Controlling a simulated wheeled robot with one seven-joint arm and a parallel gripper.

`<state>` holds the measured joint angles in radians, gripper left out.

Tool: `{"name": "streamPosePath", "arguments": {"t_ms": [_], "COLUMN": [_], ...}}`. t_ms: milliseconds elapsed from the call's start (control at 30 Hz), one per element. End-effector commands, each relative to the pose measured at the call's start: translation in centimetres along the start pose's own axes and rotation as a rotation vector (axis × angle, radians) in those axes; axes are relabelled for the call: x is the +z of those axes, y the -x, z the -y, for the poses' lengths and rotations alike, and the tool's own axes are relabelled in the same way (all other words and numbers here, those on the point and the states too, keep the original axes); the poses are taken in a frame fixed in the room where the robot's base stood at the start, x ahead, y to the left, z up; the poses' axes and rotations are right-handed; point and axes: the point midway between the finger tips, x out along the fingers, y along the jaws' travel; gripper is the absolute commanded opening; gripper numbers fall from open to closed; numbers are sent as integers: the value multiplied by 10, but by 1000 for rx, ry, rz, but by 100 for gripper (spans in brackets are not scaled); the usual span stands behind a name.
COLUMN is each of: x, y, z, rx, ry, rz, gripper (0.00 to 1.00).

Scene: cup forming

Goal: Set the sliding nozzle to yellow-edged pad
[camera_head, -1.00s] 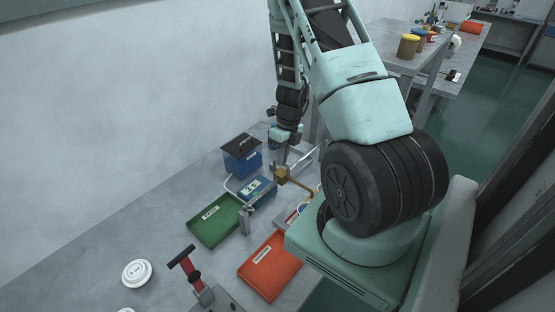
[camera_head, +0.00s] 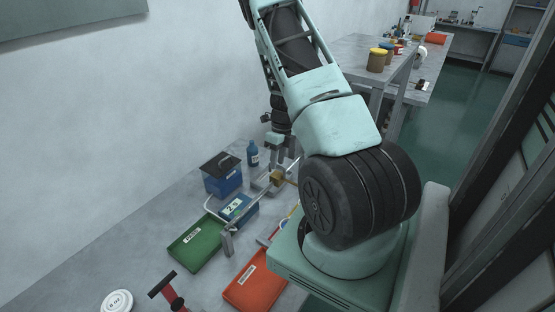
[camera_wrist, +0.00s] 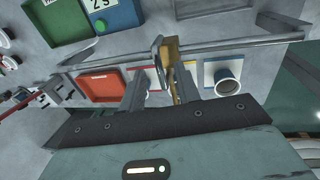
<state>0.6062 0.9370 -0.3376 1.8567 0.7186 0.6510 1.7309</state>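The sliding nozzle (camera_wrist: 173,58), a brass-coloured block with a grey upright part, sits on a metal rail (camera_wrist: 235,46). It also shows as a brass block in the head view (camera_head: 277,177). My gripper (camera_wrist: 161,88) is open, with one finger on each side of the nozzle. The nozzle is nearer the right finger; contact is unclear. The yellow-edged pad (camera_wrist: 190,66) shows beside and behind the right finger, mostly hidden. The nozzle appears over its left part, but exact alignment cannot be told. In the head view my gripper (camera_head: 281,150) is above the rail.
A red-edged pad (camera_wrist: 151,74) lies left of the yellow one. A white cup (camera_wrist: 228,86) stands on a blue-edged pad (camera_wrist: 208,72) to the right. Orange (camera_head: 255,284) and green (camera_head: 195,243) trays, a blue box (camera_head: 222,182) and a blue bottle (camera_head: 253,153) are nearby.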

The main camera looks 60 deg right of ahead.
Motion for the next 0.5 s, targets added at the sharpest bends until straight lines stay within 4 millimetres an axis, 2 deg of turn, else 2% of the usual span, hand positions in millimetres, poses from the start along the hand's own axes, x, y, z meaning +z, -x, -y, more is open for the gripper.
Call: {"name": "streamPosePath", "arguments": {"t_ms": [167,267,367,500], "x": [0,1,1,2], "y": [3,13,30,63], "z": [0,0,0,0], "rx": [-1,-2,-3,-4], "ry": [0,2,2,2], "rz": [1,2,3,5], "gripper": [33,33,33,33]}}
